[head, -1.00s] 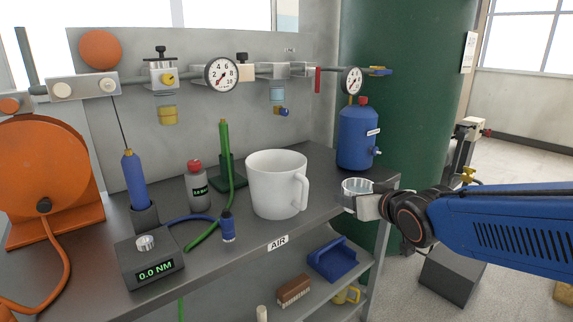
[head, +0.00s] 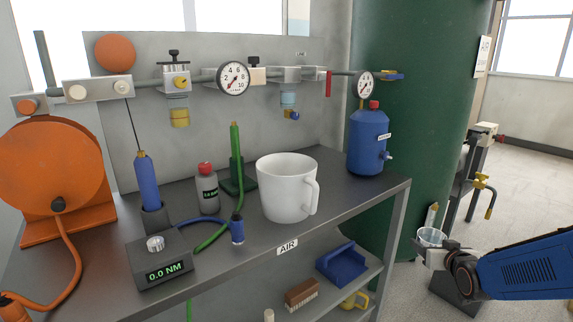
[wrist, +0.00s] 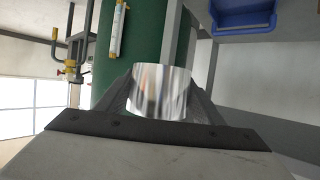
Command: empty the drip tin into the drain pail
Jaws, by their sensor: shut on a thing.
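My gripper (head: 425,245) is shut on the drip tin (head: 431,236), a small open-topped tin with a pale rim. It is held in the air to the right of the bench's right end. In the wrist view the tin's shiny wall (wrist: 160,92) sits between both fingers. What is inside the tin cannot be seen. A white pail-like vessel (head: 285,190) with a side handle stands upright on the bench, to the left of my gripper and well apart from it. It is the only pail-like thing in view; its inside bottom is hidden.
The bench (head: 335,208) also holds a blue canister (head: 367,145), a grey bottle (head: 207,190) and a torque display (head: 166,270). A green tank (head: 415,110) stands behind. Floor at right is partly clear.

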